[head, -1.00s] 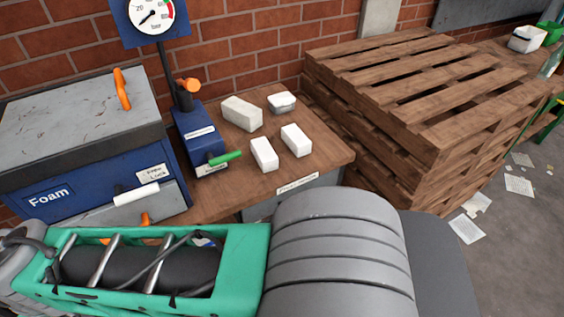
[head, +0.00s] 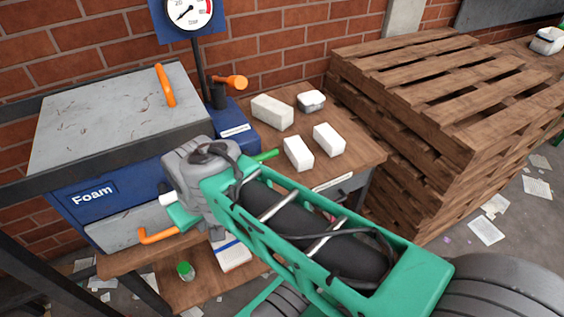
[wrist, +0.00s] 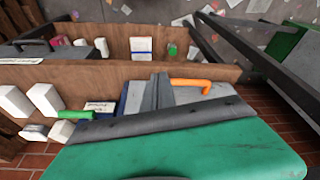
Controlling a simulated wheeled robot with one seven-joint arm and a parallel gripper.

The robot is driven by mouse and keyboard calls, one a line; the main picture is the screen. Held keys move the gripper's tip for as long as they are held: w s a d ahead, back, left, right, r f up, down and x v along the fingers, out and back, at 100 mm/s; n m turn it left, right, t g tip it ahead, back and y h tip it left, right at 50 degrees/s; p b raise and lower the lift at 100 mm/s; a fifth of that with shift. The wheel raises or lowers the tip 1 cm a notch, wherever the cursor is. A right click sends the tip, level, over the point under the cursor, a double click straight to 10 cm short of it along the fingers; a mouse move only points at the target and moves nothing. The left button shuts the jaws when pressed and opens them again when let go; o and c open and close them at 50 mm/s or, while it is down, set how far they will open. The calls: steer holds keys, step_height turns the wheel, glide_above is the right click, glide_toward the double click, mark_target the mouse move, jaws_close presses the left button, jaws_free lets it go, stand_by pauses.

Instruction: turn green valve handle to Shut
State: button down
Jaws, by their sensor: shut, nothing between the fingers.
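The green valve handle (head: 265,155) sticks out to the right from the blue valve block (head: 240,135), just past my wrist. In the wrist view the green handle (wrist: 75,116) lies left of my gripper (wrist: 157,82), whose grey fingers are together and empty. The fingers are apart from the handle. A pale label (wrist: 99,106) is beside it, too small to read. In the head view my arm crosses in front of the block and hides its lower part; my fingertips are hidden there too.
An orange handle (head: 229,82) tops the block, below a pressure gauge (head: 190,8). The Foam box (head: 92,196) is at left, with an orange handle (head: 160,235) below. White blocks (head: 298,152) stand close right of the green handle. Stacked pallets (head: 420,90) are farther right.

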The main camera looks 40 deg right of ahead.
steer(key=w+d+f+m+t+p, duration=0.1)
steer(key=w+d+f+m+t, duration=0.1)
steer(key=d+m, duration=0.4)
steer(key=w+d+f+m+t, duration=0.1)
steer(key=d+f+m, duration=0.4)
steer(key=m, duration=0.8)
steer(key=w+d+f+m+t+p, duration=0.1)
steer(key=w+d+f+m+t, duration=0.1)
steer(key=d+m, duration=0.6)
steer(key=shift+w+d+f+m+t+p, duration=0.15)
steer(key=shift+d+f+m+t+p, duration=0.15)
steer(key=shift+f, duration=0.2)
steer(key=shift+w+d+f+m+t+p, duration=0.1)
steer(key=shift+w+f+m+t, duration=0.1)
steer(key=shift+f+m, duration=0.25)
steer(key=s+d+m+t+h, duration=0.2)
steer(key=s+d+m+h, duration=0.1)
steer(key=d+m, duration=0.5)
steer(key=m, duration=0.3)
steer(key=shift+s+d, duration=0.25)
steer(key=shift+s, duration=0.15)
